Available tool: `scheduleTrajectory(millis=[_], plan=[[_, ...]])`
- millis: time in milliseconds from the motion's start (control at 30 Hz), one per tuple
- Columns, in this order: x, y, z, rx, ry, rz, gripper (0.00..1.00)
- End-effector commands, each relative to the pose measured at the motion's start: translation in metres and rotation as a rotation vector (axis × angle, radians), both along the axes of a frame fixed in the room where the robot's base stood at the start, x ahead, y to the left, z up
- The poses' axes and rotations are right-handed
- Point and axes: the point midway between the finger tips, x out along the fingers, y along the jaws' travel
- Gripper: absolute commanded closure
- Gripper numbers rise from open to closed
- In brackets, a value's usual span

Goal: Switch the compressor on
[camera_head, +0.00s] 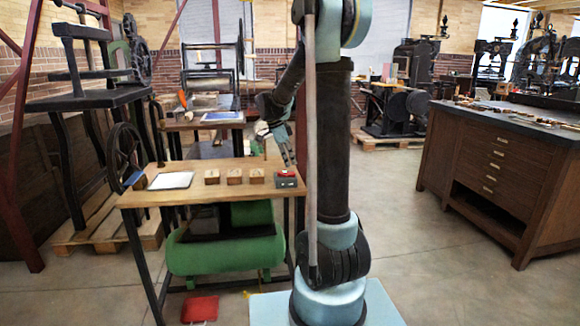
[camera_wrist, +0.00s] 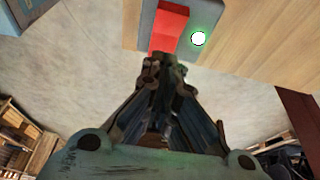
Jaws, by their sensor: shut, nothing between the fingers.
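The green compressor (camera_head: 225,250) sits under the wooden table (camera_head: 228,166). A grey switch box with a red rocker (camera_head: 287,173) stands at the table's right end. In the wrist view the red rocker (camera_wrist: 168,28) is at the top centre on its grey plate (camera_wrist: 204,20). A round lamp (camera_wrist: 198,38) beside it glows white with a green ring. My gripper (camera_head: 288,158) is shut and empty, pointing down over the box. In the wrist view its fingertips (camera_wrist: 163,60) overlap the rocker's near edge; I cannot tell whether they touch it.
Several small wooden blocks (camera_head: 234,176) and a white sheet (camera_head: 171,181) lie left of the switch box. A red pedal-like object (camera_head: 200,309) is on the floor. A dark wooden cabinet (camera_head: 500,165) stands at right, with open floor before it.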

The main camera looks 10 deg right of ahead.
Motion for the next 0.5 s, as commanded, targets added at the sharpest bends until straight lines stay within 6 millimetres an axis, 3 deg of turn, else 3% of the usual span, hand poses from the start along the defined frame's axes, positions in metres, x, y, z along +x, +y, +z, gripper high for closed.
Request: scheduleTrajectory(millis=[500], plan=[[0.001, 0.007, 0.092, 0.0, 0.0, -0.005, 1.0]])
